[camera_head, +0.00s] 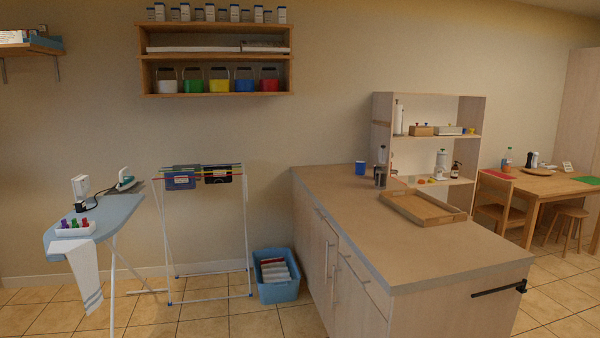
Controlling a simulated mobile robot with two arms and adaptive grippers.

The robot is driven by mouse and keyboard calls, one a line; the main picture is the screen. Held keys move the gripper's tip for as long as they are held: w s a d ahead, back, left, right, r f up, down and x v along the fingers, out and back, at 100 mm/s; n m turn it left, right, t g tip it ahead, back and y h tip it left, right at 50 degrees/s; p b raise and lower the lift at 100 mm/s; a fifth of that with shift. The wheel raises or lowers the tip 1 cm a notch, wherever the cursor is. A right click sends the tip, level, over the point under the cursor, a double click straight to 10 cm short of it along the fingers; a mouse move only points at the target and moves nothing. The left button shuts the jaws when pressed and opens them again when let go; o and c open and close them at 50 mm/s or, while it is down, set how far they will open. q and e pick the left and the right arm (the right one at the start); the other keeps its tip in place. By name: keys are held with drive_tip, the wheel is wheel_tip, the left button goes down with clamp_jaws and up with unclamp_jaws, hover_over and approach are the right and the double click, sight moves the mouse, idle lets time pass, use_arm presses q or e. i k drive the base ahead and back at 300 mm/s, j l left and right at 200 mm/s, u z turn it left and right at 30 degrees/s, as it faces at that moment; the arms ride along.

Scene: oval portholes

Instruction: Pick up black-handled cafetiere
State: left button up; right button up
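A small dark, greyish cylindrical vessel (380,179) stands upright on the counter (440,245), left of the wooden tray. It may be the black-handled cafetiere, but it is too small to make out a handle or plunger. Neither of my grippers is in view.
A wooden tray (401,209) and a blue cup (360,168) are on the counter, whose near part is clear. An open shelf unit (479,120) stands behind. An ironing board (118,212), drying rack (246,215) and blue basket (279,293) are left.

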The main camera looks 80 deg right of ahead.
sight(381, 169)
drive_tip(key=z, duration=3.3)
drive_tip(key=i+l+z, duration=0.25)
drive_tip(key=i+z, duration=0.15)
drive_tip(key=i+l+z, duration=0.1)
drive_tip(key=i+z, duration=0.7)
drive_tip(key=i+l+z, duration=0.4)
drive_tip(key=i, duration=0.75)
drive_tip(key=i+j+z, duration=0.2)
drive_tip(key=i+z, duration=0.25)
drive_tip(key=i, duration=0.7)
drive_tip(key=i+j+u, duration=0.1)
drive_tip(key=i+u, duration=0.8)
drive_tip(key=i+l+u, duration=0.3)
drive_tip(key=i+u, duration=0.15)
drive_tip(key=i+j+u, duration=0.2)
drive_tip(key=u, duration=0.25)
drive_tip(key=i+j+u, duration=0.1)
drive_tip(key=i+u, duration=0.55)
drive_tip(key=u, duration=0.2)
drive_tip(key=i+u, duration=0.3)
drive_tip(key=u, duration=0.15)
drive_tip(key=i+l+u, duration=0.25)
drive_tip(key=u, duration=0.2)
drive_tip(key=i+l+u, duration=0.25)
drive_tip(key=u, duration=0.2)
